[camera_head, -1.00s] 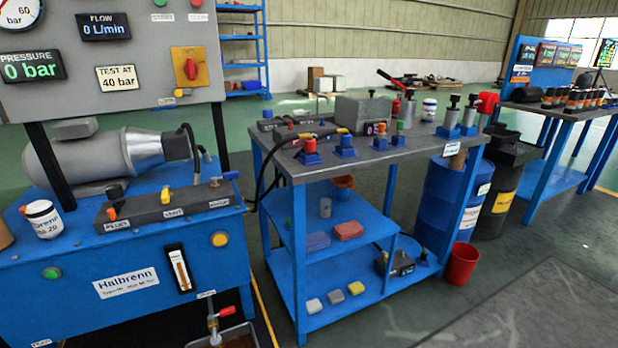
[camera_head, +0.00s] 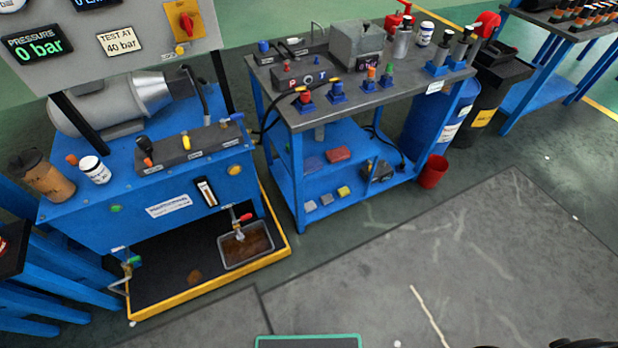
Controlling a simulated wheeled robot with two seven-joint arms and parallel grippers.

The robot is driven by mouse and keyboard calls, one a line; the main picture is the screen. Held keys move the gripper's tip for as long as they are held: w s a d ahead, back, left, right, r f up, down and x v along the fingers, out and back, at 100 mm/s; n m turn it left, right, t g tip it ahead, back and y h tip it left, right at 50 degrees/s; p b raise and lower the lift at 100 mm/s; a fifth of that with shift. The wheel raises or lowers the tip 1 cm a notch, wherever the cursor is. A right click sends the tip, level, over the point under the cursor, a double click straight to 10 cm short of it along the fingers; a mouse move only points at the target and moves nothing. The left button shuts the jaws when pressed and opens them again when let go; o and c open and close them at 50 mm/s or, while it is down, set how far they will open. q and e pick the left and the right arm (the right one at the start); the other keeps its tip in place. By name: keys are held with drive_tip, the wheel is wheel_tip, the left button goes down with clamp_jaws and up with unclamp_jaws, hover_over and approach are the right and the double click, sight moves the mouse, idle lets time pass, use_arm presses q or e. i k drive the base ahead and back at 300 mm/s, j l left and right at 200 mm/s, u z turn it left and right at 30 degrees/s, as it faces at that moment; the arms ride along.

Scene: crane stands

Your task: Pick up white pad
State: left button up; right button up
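A small whitish pad (camera_head: 311,205) lies on the bottom shelf of the blue bench, the leftmost of three small pads. A grey pad (camera_head: 326,199) lies beside it, and a yellow pad (camera_head: 343,191) is at the right of the row. The pads lie apart, near the shelf's front edge. Neither of my grippers can be made out. Dark shapes at the bottom right edge are cut off and I cannot tell what they are.
A yellow-edged drip tray (camera_head: 280,250) stands at left, a red bucket (camera_head: 433,171) at right. The grey floor mat (camera_head: 440,260) in front is mostly clear.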

sight(310, 206)
drive_tip(key=l+u, duration=0.1)
drive_tip(key=u, duration=0.3)
drive_tip(key=k+u, duration=0.1)
drive_tip(key=u, duration=0.25)
drive_tip(key=k+l+u, duration=0.1)
drive_tip(key=u, duration=0.3)
drive_tip(key=k+l, duration=0.1)
drive_tip(key=k, duration=0.25)
drive_tip(key=k+l, duration=0.15)
drive_tip(key=k, duration=0.15)
